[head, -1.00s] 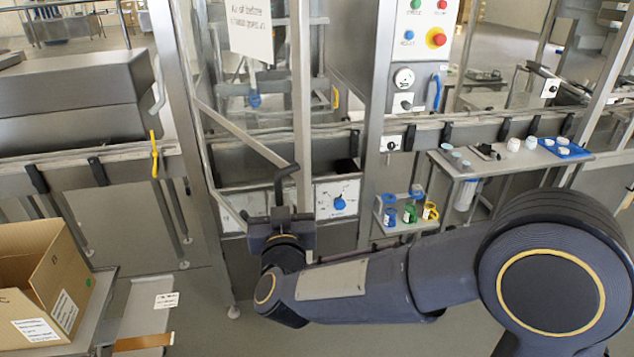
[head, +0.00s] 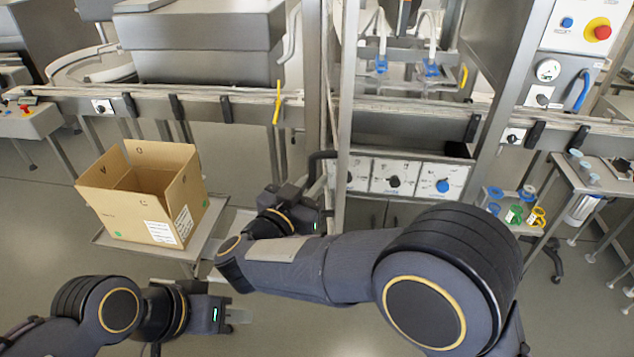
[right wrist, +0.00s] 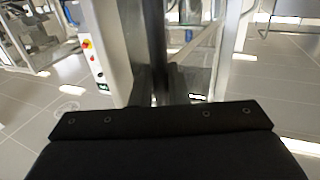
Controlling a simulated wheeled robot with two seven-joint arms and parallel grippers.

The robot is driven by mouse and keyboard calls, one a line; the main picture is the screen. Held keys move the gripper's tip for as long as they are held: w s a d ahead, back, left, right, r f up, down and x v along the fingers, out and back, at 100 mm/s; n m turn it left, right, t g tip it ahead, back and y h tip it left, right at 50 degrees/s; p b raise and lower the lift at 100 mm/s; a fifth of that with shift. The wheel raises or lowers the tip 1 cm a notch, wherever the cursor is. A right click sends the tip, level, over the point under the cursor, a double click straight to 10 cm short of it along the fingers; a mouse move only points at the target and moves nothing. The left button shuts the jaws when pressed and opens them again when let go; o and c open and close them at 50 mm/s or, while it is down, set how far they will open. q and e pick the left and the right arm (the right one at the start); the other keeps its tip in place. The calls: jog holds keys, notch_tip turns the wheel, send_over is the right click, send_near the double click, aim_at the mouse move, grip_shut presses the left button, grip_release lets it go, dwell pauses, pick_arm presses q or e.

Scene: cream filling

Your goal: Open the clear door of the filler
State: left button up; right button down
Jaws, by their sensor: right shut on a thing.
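The filler's clear door (head: 346,100) stands swung out and is seen nearly edge-on in the head view, as a narrow metal frame. Its black handle (head: 318,158) is on the near edge. My right gripper (head: 308,192) is shut on this handle; the fingers are partly hidden. In the right wrist view, my dark gripper body fills the bottom and the fingers (right wrist: 160,88) meet a dark upright part. Inside the filler (head: 400,90), blue-tipped nozzles show. My left gripper (head: 238,316) is low at the left, away from the door; its finger gap is unclear.
An open cardboard box (head: 150,205) stands on a metal stand (head: 208,232) left of the door. A panel with dials (head: 395,178) sits below the filler opening. A side table (head: 590,180) with colored cups (head: 514,214) stands at right.

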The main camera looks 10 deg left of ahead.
aim_at(311, 173)
jog(key=shift+w+r, duration=0.1)
jog(key=shift+r, duration=0.1)
jog(key=c, duration=1.6)
grip_release()
jog(key=shift+o, duration=0.5)
jog(key=shift+w+f, duration=0.15)
notch_tip(311, 173, up, 3)
jog(key=shift+b, duration=0.65)
jog(key=s+r, duration=0.1)
jog(key=r, duration=0.1)
jog(key=s+r, duration=0.2)
jog(key=s+d+r+b, duration=0.1)
jog(key=s+r, duration=0.1)
jog(key=shift+d+r, duration=0.1)
jog(key=shift+r, duration=0.2)
jog(key=s+d+r+b, duration=0.1)
jog(key=s+d+r, duration=0.1)
jog(key=s, duration=0.6)
jog(key=shift+s+d+r+b, duration=0.2)
jog(key=shift+s+r+b, duration=0.15)
jog(key=shift+r, duration=0.4)
